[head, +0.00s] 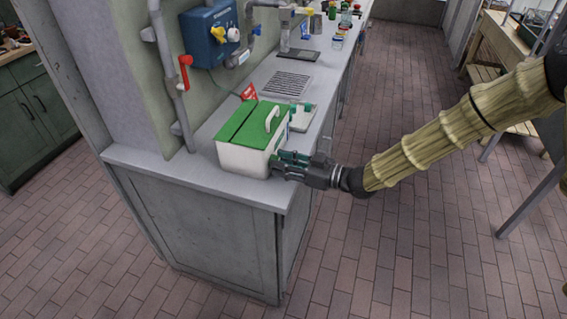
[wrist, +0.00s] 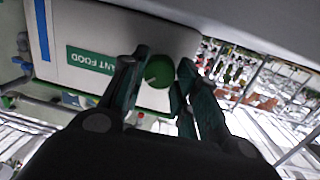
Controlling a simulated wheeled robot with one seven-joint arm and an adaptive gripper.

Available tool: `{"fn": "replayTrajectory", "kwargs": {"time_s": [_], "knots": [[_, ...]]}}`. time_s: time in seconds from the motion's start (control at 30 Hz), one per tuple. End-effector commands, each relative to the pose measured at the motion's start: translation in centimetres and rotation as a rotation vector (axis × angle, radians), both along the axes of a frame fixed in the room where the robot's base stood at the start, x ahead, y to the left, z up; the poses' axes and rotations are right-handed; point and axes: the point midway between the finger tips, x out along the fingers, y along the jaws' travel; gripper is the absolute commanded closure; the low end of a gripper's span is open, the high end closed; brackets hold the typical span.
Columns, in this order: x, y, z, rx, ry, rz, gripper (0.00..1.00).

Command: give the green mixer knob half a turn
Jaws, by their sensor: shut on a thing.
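A white box (head: 240,159) with a green lid and handle stands on the grey counter; in the wrist view its white face (wrist: 88,28) carries a green label ending in "ANT FOOD". The round green mixer knob (wrist: 159,71) sits on this face, right of the label in the wrist view. My gripper (head: 277,160) reaches the box's right side from the right in the head view. In the wrist view my gripper (wrist: 158,76) has a dark finger on each side of the knob, shut on it. The knob is hidden in the head view.
The grey counter (head: 215,190) runs back along the wall, with a drain grille (head: 285,84) and several bottles farther off. A blue wall unit (head: 208,37) and a pipe with a red lever (head: 185,72) stand behind the box. The tiled aisle (head: 400,95) is clear.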

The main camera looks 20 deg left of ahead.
Motion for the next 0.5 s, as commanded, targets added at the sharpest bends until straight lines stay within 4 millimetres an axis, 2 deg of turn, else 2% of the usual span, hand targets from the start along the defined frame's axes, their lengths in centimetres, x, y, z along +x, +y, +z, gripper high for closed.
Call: {"fn": "replayTrajectory", "kwargs": {"time_s": [0.5], "knots": [[0.12,0.02,0.30,0.015,0.488,0.001,0.93]]}}
